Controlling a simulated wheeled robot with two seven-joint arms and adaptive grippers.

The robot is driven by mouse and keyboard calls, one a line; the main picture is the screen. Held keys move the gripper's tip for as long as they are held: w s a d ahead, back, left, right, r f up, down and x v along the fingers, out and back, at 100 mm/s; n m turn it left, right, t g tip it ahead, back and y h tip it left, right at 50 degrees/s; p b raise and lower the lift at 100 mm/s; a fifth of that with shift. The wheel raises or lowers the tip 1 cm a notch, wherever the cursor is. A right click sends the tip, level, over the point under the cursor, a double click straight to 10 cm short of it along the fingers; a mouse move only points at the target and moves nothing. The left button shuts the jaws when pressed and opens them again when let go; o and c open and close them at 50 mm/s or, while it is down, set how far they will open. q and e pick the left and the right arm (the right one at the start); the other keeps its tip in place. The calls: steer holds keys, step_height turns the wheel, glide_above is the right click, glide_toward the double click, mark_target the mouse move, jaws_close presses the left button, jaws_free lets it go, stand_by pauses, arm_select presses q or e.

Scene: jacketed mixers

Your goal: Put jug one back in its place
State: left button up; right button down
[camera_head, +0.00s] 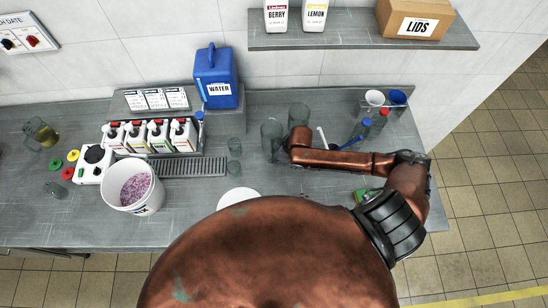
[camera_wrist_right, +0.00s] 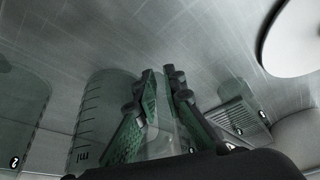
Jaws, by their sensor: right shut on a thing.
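My right gripper (camera_head: 280,147) is over the counter behind my bent right arm, partly hidden by the wrist. In the right wrist view its fingers (camera_wrist_right: 160,105) are closed on a clear, glassy part between the pads. This looks like part of a clear jug (camera_wrist_right: 98,115) with a scale and "ml" mark, just left of the fingers; the exact grip spot is hard to see. In the head view, a clear jug (camera_head: 271,133) stands at the gripper and another clear jug (camera_head: 298,114) is behind it. I cannot read which is jug one. My left gripper is out of view.
Cups (camera_head: 374,98) are back right.

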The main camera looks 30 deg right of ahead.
steer(key=c, duration=2)
jaws_free()
steer(key=shift+f, duration=0.1)
steer(key=v, duration=1.2)
